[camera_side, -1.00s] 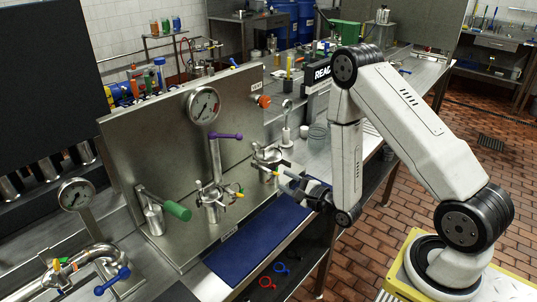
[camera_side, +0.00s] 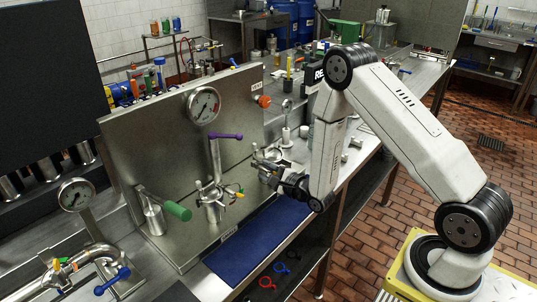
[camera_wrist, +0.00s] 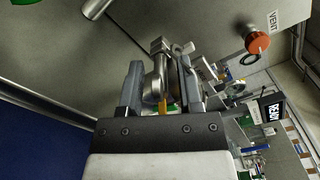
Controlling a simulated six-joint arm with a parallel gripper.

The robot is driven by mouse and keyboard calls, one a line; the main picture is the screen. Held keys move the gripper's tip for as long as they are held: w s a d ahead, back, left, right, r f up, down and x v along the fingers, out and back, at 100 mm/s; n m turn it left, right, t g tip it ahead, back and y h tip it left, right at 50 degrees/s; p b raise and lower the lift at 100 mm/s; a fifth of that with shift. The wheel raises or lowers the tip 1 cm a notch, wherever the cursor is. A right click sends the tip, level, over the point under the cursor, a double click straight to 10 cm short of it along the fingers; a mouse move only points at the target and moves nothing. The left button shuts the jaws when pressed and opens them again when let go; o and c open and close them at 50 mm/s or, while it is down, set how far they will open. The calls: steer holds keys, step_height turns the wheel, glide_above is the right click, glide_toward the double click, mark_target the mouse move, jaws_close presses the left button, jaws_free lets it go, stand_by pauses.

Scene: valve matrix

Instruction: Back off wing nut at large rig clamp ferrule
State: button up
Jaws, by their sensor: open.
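My gripper (camera_side: 264,168) is open at the clamp fitting (camera_side: 268,154) right of the purple-handled rig in the side view. In the wrist view my gripper's two grey fingers (camera_wrist: 160,82) stand either side of a shiny metal part (camera_wrist: 157,72) of that fitting. I cannot tell whether they touch it. A small orange-yellow piece (camera_wrist: 163,106) shows low between the fingers, with a bit of green beside it. The purple-handled rig (camera_side: 214,190) has a clamp with yellow and green tips, left of my gripper.
A steel panel (camera_side: 160,150) stands behind the fittings, with a pressure gauge (camera_side: 204,105) and an orange knob (camera_side: 263,101). A blue mat (camera_side: 245,250) lies clear in front.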

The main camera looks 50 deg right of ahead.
jaws_close()
steer(key=shift+n, duration=0.5)
steer(key=n, duration=0.5)
steer(key=shift+f, duration=0.1)
steer(key=n, duration=0.5)
steer(key=shift+f+n, duration=0.1)
steer(key=shift+n, duration=0.3)
jaws_free()
